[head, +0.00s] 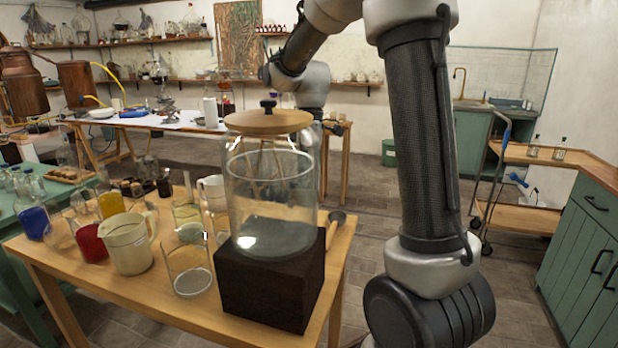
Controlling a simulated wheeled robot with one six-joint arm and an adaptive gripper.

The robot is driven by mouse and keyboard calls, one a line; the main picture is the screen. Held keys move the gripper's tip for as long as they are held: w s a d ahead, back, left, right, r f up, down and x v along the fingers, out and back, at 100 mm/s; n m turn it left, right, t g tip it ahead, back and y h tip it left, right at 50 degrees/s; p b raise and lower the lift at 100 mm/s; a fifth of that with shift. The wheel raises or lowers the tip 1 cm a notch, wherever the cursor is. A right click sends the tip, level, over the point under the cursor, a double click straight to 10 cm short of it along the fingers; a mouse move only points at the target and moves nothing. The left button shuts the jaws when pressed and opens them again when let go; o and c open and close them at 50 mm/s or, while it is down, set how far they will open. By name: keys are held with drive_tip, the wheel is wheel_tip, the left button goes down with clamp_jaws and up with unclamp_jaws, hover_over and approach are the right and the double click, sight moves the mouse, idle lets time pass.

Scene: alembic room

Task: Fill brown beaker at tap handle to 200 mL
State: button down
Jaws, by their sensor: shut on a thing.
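I cannot pick out a brown beaker with certainty. A brass tap (459,79) stands over the sink at the back right; its handle is too small to make out. My arm rises at the right of the near table and bends back, and its wrist (313,88) hangs behind the large lidded glass jar (268,185). My gripper is hidden behind the jar and lid, so its jaws and anything in them cannot be made out. A clear glass beaker (188,268) and a cream jug (130,243) stand on the near table, left of the jar.
The jar sits on a dark block (268,285) on the wooden table (140,295). Flasks with blue (34,222), red (90,243) and yellow (111,204) contents crowd its left side. A trolley (528,215) and green cabinet (580,240) stand right. Floor between is clear.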

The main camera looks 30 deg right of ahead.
drive_tip(key=shift+s+a+m, duration=0.15)
drive_tip(key=shift+m, duration=0.5)
drive_tip(key=shift+s+a+m, duration=0.1)
drive_tip(key=shift+s+m, duration=0.05)
drive_tip(key=shift+m, duration=0.5)
drive_tip(key=c, duration=1.4)
unclamp_jaws()
drive_tip(key=shift+r, duration=0.1)
drive_tip(key=r, duration=0.4)
drive_tip(key=w+d+r, duration=0.1)
drive_tip(key=r, duration=0.6)
drive_tip(key=shift+w+d+r, duration=0.3)
drive_tip(key=shift+d, duration=0.05)
